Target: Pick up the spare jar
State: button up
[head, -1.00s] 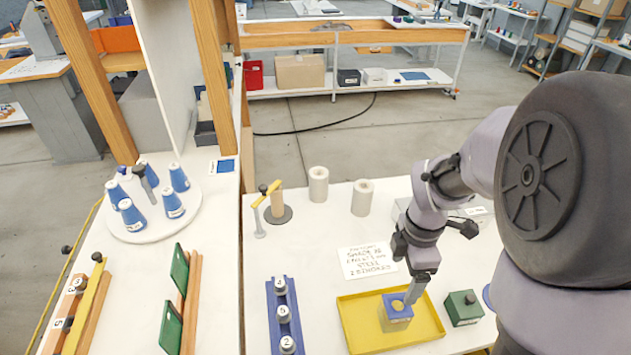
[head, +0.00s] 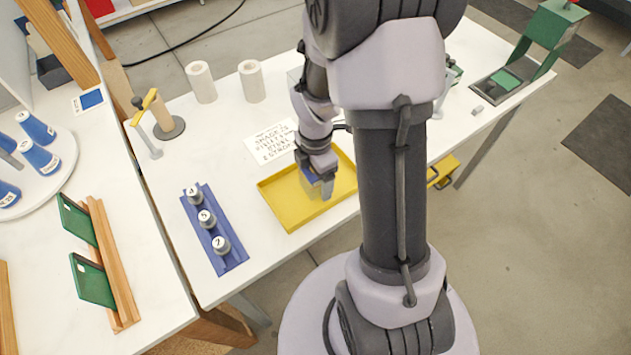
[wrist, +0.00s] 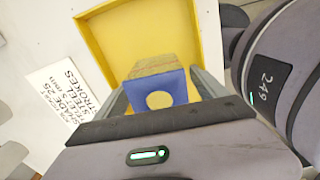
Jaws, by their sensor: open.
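My gripper (head: 321,184) is down at the jar in the tray. In the wrist view my gripper (wrist: 160,84) is open, with one finger on each side of the jar. I cannot tell whether either finger touches it. My arm hides part of the jar in the head view.
Two white rolls (head: 201,82) and a yellow-handled tool (head: 146,105) stand farther back. A green press (head: 545,30) is at far right.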

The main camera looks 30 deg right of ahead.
jog(key=shift+f, duration=0.6)
jog(key=shift+r, duration=0.15)
jog(key=shift+c, duration=0.4)
jog(key=c, duration=1.4)
jog(key=shift+r, duration=0.1)
